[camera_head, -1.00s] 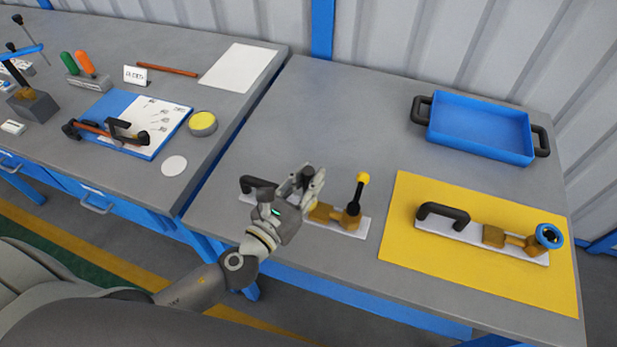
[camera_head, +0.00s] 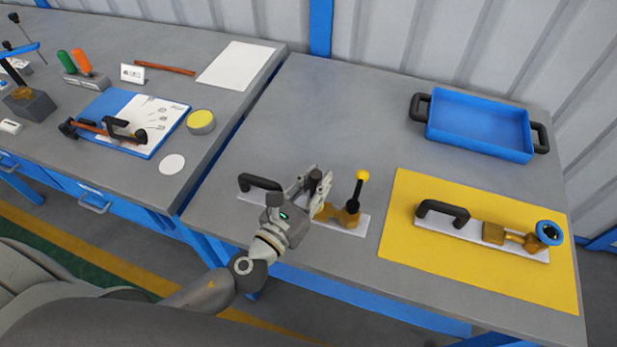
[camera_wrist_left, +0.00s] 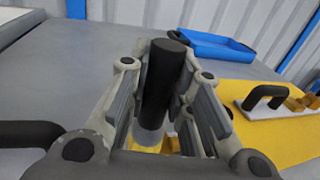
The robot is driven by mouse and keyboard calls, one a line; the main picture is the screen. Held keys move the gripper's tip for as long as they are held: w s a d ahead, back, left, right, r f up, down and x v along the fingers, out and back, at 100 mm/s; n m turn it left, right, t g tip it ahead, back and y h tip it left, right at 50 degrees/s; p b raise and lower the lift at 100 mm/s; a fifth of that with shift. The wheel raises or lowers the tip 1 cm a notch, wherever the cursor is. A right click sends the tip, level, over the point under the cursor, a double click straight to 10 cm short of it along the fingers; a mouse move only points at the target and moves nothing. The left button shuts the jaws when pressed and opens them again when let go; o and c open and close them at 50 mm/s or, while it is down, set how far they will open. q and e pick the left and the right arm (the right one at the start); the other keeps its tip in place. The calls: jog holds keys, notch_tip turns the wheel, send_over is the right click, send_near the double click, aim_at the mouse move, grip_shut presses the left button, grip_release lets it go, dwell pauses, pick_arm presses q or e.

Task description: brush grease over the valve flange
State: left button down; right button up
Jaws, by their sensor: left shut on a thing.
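My left gripper (camera_head: 317,184) is shut around an upright black cylindrical handle (camera_wrist_left: 163,78), which looks like the brush's handle. Below the handle show a pale collar and something yellowish; the brush tip is mostly hidden by the fingers. The gripper is over a white plate (camera_head: 345,225) that carries a black grip handle (camera_head: 260,182) and a brass valve (camera_head: 345,214) with a yellow-knobbed lever (camera_head: 361,177). The gripper is just left of the lever and hides part of the valve. I cannot tell whether the brush touches it. My right gripper is not in view.
A second valve plate with a blue handwheel (camera_head: 549,234) lies on a yellow mat (camera_head: 405,195) at right. A blue tray (camera_head: 480,128) stands at the back. The left bench holds a yellow-topped tin (camera_head: 201,120) and a white disc (camera_head: 172,164). The table's back middle is clear.

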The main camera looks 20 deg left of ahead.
pick_arm(q)
jog(key=shift+d+r, duration=0.1)
jog(key=shift+d, duration=1)
jog(key=shift+a, duration=2.05)
notch_tip(320, 180, up, 6)
jog(key=p, duration=0.6)
notch_tip(320, 180, up, 3)
jog(key=p, duration=0.3)
